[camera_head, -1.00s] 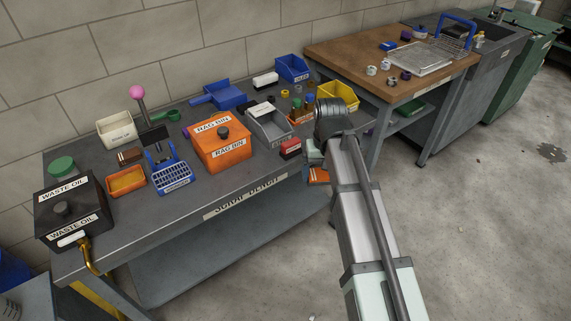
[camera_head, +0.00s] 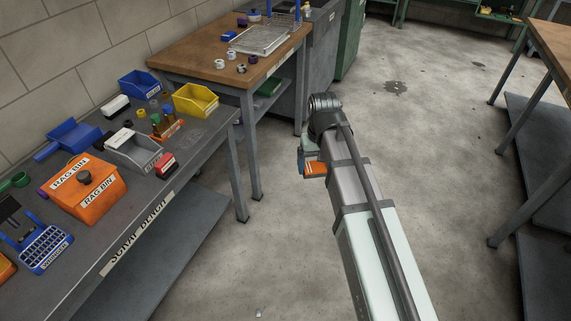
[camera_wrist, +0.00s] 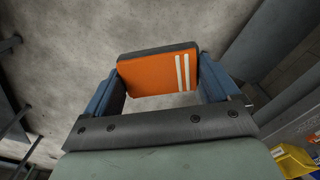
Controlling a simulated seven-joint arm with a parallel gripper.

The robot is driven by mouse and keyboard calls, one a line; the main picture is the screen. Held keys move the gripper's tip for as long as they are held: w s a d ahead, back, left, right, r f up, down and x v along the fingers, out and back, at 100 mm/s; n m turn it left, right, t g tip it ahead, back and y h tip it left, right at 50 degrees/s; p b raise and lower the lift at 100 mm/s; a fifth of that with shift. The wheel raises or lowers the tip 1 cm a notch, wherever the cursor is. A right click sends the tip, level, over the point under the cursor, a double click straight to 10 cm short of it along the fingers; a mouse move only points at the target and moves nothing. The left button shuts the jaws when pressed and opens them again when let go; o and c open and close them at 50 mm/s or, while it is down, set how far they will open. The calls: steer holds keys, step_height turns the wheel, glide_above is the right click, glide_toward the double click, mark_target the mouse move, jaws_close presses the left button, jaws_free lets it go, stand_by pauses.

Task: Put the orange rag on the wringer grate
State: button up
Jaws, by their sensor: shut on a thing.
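My gripper (camera_wrist: 158,85) is shut on the orange rag (camera_wrist: 155,75), a flat orange piece with two white stripes and a dark layer along its far edge. In the head view the rag (camera_head: 315,169) shows beside my wrist, held above open floor right of the benches. A blue frame with a gridded top and a label (camera_head: 42,248) stands on the scrap bench at the lower left, far from my gripper; it looks like the wringer grate, but I cannot read its label for sure.
The scrap bench (camera_head: 95,268) holds an orange rag bin (camera_head: 85,188), a grey bin (camera_head: 135,152) and a yellow bin (camera_head: 196,101). A wooden-topped bench (camera_head: 200,62) with a metal tray (camera_head: 262,40) stands behind. Open floor lies around my arm; another bench (camera_head: 552,50) stands at the right.

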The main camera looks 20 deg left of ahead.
steer(key=w+d+m, duration=0.3)
steer(key=w+d, duration=0.1)
steer(key=d, duration=1.3)
steer(key=w+d+m, duration=0.3)
steer(key=w+d, duration=0.1)
steer(key=d, duration=1.2)
steer(key=s+a+n, duration=0.3)
steer(key=s+a, duration=0.2)
steer(key=a, duration=1)
steer(key=s+a+n, duration=0.3)
steer(key=s+a, duration=0.2)
steer(key=a, duration=1)
steer(key=s+a+n, duration=0.3)
steer(key=s+a, duration=0.3)
steer(key=a, duration=1)
steer(key=s+a+r+n, duration=0.3)
steer(key=s+a+n, duration=0.1)
steer(key=s+a, duration=1.8)
steer(key=s+a+r+n, duration=0.3)
steer(key=s+a+n, duration=0.1)
steer(key=s+a, duration=1.9)
steer(key=shift+s, duration=0.25)
